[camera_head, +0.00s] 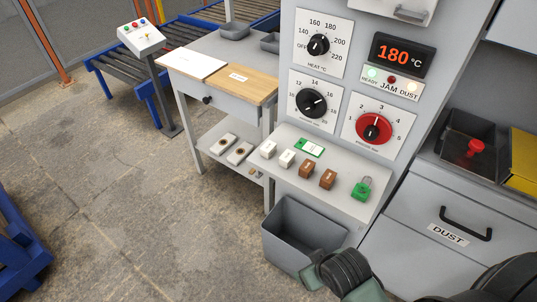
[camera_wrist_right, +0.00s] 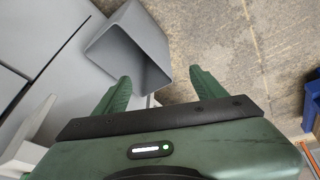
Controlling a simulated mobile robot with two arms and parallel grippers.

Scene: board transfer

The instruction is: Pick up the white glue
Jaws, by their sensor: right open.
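Two small white blocks, which look like the white glue, stand side by side on the grey ledge of the machine in the head view: a left one (camera_head: 268,149) and a right one (camera_head: 287,158). Their labels are too small to read. Two brown blocks (camera_head: 307,168) stand to their right on the same ledge. My right gripper (camera_wrist_right: 160,82) is open with nothing between its green fingers in the right wrist view. A grey bin shows beyond the fingers there. The white blocks are not in that view. My left gripper is not in view.
A green padlock-like item (camera_head: 361,188) stands at the ledge's right end, and a green-and-white card (camera_head: 310,147) lies behind the blocks. The grey bin (camera_head: 282,246) stands below the ledge. A workbench (camera_head: 219,84) with a wooden board is to the left. The floor at left is mostly clear.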

